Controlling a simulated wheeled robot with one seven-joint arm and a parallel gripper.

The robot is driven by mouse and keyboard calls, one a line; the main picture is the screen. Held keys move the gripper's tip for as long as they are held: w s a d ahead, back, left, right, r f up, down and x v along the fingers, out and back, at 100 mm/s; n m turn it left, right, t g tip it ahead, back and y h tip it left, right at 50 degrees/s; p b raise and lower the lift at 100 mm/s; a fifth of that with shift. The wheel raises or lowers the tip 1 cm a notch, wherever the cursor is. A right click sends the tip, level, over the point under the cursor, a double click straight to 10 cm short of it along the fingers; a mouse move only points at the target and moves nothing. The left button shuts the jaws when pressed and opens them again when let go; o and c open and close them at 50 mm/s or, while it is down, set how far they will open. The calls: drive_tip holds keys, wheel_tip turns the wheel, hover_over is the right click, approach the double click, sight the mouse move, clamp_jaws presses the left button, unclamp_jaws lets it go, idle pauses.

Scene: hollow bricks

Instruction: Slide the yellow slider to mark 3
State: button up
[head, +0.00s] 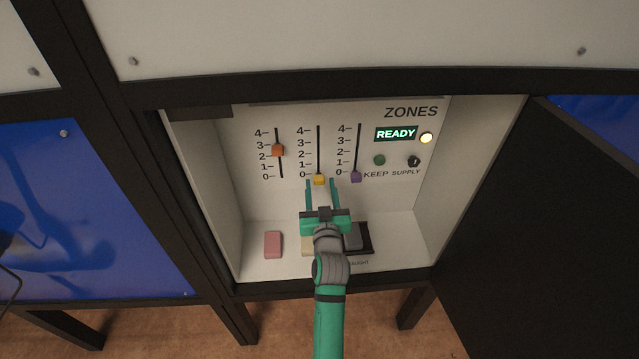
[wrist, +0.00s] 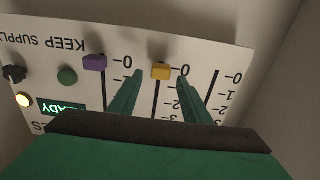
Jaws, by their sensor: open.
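The yellow slider (head: 319,180) is at the bottom of the middle track, at mark 0, on the white ZONES panel (head: 240,140). It also shows in the wrist view (wrist: 161,71), where the panel appears upside down. Mark 3 of the middle scale (head: 301,143) is well above it. My gripper (head: 321,184) is open in front of the panel, its two green fingers on either side of the yellow slider. In the wrist view my gripper (wrist: 152,80) shows a gap between each finger and the slider. Whether the fingertips touch the panel I cannot tell.
The orange slider (head: 278,150) is between marks 2 and 3 on the left; the purple slider (head: 356,177) is at 0 on the right. A READY display (head: 396,134), lit lamp (head: 426,138), green button (head: 379,160) and dark knob (head: 414,161) are further right. A pink block (head: 272,245) stands below.

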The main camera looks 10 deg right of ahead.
sight(319, 179)
drive_tip(key=shift+w, duration=1.15)
